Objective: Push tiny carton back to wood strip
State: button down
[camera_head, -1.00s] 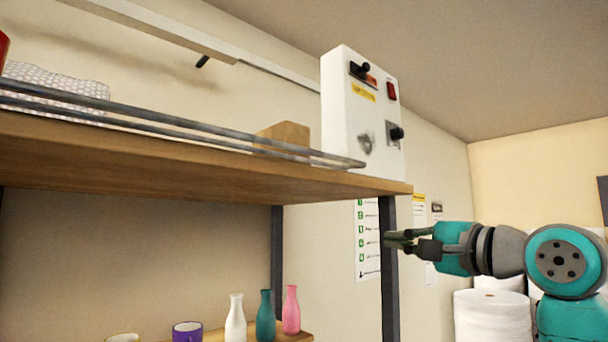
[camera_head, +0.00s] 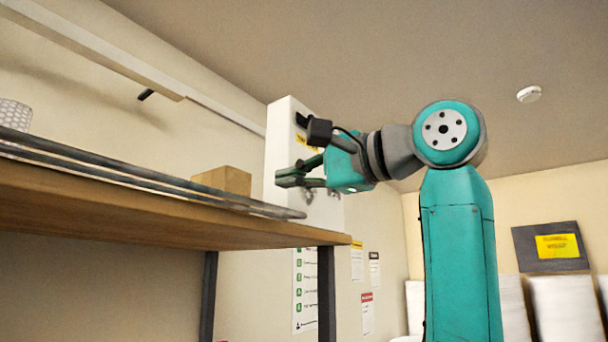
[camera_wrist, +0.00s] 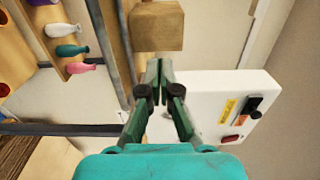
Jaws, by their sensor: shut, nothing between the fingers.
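The tiny carton (camera_head: 224,179) is a small plain brown box standing on the high wooden shelf (camera_head: 130,212), behind the metal rail. In the wrist view the carton (camera_wrist: 157,27) lies straight beyond my fingertips, with a small gap that looks open. My gripper (camera_head: 284,178) is shut and empty, raised to the carton's height at its right, in front of the white control box. Its closed fingers (camera_wrist: 158,64) point at the carton in the wrist view. I cannot make out the wood strip for certain.
A metal rail (camera_head: 150,178) runs along the shelf's front edge. The white control box (camera_head: 284,140) with switches stands close behind my gripper. A patterned white item (camera_head: 14,115) is at the far left. Bottles (camera_wrist: 71,51) show below in the wrist view.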

aim_at(239, 190)
jog(key=x, duration=0.9)
jog(key=shift+w, duration=0.1)
